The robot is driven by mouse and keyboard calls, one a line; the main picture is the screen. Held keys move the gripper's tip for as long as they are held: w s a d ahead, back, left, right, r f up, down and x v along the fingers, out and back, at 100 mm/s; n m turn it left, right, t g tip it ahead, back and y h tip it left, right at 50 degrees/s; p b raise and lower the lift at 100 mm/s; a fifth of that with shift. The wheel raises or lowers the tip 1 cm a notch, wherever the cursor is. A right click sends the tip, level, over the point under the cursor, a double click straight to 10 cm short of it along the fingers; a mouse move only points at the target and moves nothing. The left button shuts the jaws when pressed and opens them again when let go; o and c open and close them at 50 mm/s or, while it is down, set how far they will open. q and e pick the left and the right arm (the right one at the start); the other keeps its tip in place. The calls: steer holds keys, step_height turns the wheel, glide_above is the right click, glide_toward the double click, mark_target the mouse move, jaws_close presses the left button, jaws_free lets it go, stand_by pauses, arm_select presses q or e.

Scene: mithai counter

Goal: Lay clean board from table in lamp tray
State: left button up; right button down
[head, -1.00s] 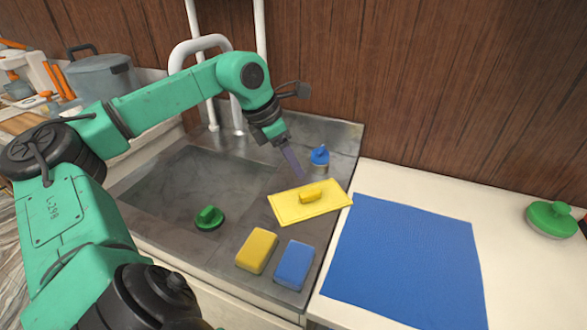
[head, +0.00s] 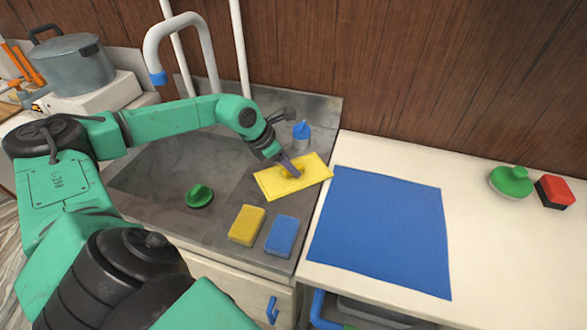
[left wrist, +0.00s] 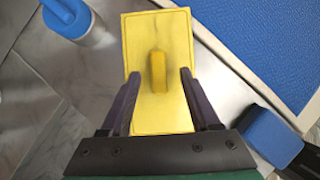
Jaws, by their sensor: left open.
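A flat yellow board (head: 312,172) with a raised yellow handle lies on the metal sink surround, its right end near the white counter's edge. In the left wrist view the board (left wrist: 145,30) fills the middle, with faint brownish shading on its face. My left gripper (head: 287,168) is over the board, pointing down at the handle. In the left wrist view my open left fingers (left wrist: 160,75) stand on either side of the handle (left wrist: 158,65), with gaps on both sides. My right gripper is out of view. I see no lamp tray in these frames.
A blue-topped item (head: 301,135) stands just behind the board. A yellow sponge (head: 246,225) and a blue sponge (head: 282,236) lie in front. A green-handled item (head: 199,196) is in the sink. A blue mat (head: 380,230) covers part of the counter (head: 480,240).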

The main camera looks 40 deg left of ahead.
arm_select(q)
steer(key=shift+x, duration=1)
steer(key=shift+a+r, duration=0.1)
jaws_close()
steer(key=shift+r, duration=0.1)
step_height(320, 180, up, 20)
steer(key=shift+p, duration=0.4)
